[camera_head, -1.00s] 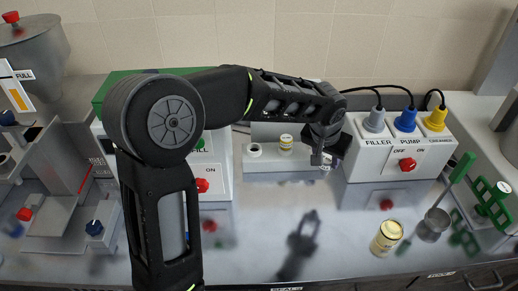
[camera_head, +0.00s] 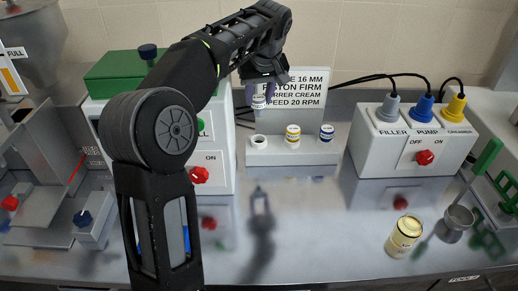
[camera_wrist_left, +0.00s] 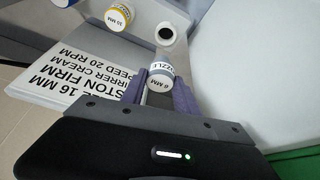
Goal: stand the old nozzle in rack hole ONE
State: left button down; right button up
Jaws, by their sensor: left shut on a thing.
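My left gripper (camera_head: 264,88) is shut on a small pale nozzle (camera_head: 258,102). In the left wrist view the nozzle (camera_wrist_left: 160,82) shows a grey-blue end marked 6 MM, between purple fingers. The pale rack (camera_head: 292,158) stands below. Its left place, a white round collar with a dark opening (camera_head: 258,141), is empty and lies under the held nozzle, with a gap between. A yellow-banded nozzle (camera_head: 293,134) stands in the middle and a blue-banded nozzle (camera_head: 327,136) at the right. No hole number is readable. My right gripper is not in view.
A printed sign (camera_head: 308,92) stands behind the rack. A filler box with a red knob (camera_head: 200,175) is close on the left. A switch box (camera_head: 400,150) with three plugs stands right. A yellow-labelled can (camera_head: 404,236) and a metal cup (camera_head: 455,222) are at front right.

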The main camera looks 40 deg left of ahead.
aim_at(260, 110)
pick_arm(q)
jog(key=shift+f, duration=3.15)
jog(key=shift+f, duration=1.85)
jog(key=shift+f, duration=0.1)
jog(key=shift+f, duration=0.15)
jog(key=c, duration=0.9)
grip_release()
